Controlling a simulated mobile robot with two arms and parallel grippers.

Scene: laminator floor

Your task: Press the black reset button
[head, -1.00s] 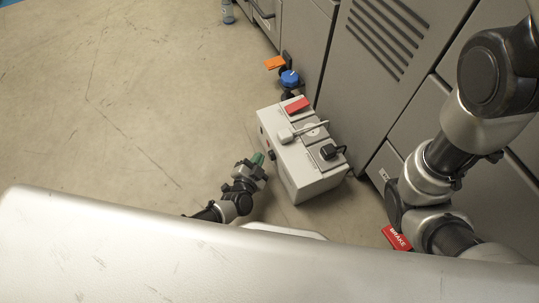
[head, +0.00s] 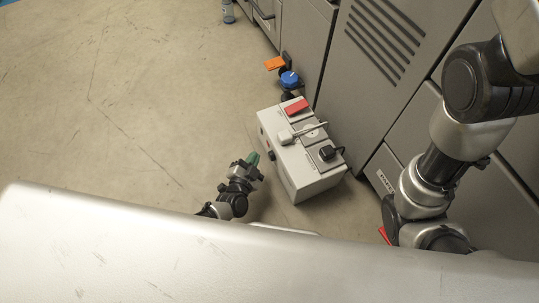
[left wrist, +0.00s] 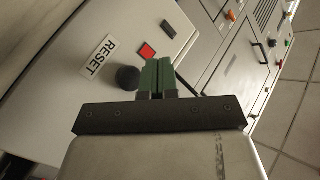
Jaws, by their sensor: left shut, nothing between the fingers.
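The black round reset button (left wrist: 128,77) sits on a pale grey panel, beside a white label that reads RESET (left wrist: 100,57). My left gripper (left wrist: 158,78) has green fingertips, shut with nothing between them. In the left wrist view the fingertips appear just right of the button; the depth gap is hard to tell. In the head view the left gripper (head: 253,159) is beside the left face of a pale grey box (head: 310,182), apart from it. A dark round spot (head: 271,155) shows on that face. My right gripper is not in view.
The box top carries a red part (head: 296,106), a pale lever (head: 288,136) and a black-handled part (head: 328,152).

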